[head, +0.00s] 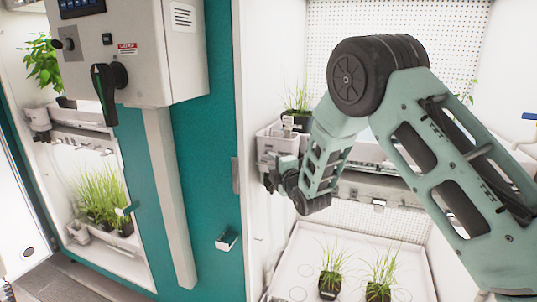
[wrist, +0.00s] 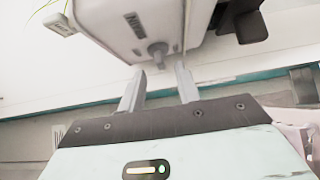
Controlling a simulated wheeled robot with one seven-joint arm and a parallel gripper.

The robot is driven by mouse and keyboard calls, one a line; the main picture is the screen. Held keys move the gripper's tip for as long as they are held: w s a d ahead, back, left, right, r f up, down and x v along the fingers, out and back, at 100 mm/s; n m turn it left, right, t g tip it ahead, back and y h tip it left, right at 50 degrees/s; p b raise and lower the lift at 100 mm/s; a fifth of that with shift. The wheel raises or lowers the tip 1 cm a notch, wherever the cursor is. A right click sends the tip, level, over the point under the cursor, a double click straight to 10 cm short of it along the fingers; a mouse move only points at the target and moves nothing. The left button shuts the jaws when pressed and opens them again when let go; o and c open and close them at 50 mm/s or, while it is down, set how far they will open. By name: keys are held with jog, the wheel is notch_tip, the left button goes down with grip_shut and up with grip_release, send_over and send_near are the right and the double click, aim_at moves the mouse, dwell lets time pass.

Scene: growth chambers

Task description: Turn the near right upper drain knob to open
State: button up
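In the wrist view, a small grey knob (wrist: 158,52) sticks out from the underside or face of a white box (wrist: 150,22) with a dark label beside it. My gripper (wrist: 160,70) is open, its two grey fingers apart and pointing toward the knob. The knob appears between the fingertips or just beyond them; contact is not visible. In the head view, my gripper end (head: 275,180) is at the left side of the right chamber's upper shelf, just below a white tub (head: 278,143). My arm hides part of the shelf, and the knob cannot be made out there.
A dark block (wrist: 248,24) sits right of the knob. Potted grass (head: 330,272) stands on the lower tray (head: 300,252). A blue-handled fitting (head: 530,116) is at the far right. The teal wall (head: 205,140) and control box (head: 180,50) stand left of my arm.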

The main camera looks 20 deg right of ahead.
aim_at(268, 159)
jog(key=shift+w+a+p, duration=0.2)
jog(key=shift+w+p, duration=0.05)
jog(key=shift+w, duration=0.8)
jog(key=shift+w+a+p, duration=0.15)
jog(key=shift+w+p, duration=0.1)
jog(key=shift+w, duration=0.75)
jog(key=c, duration=0.6)
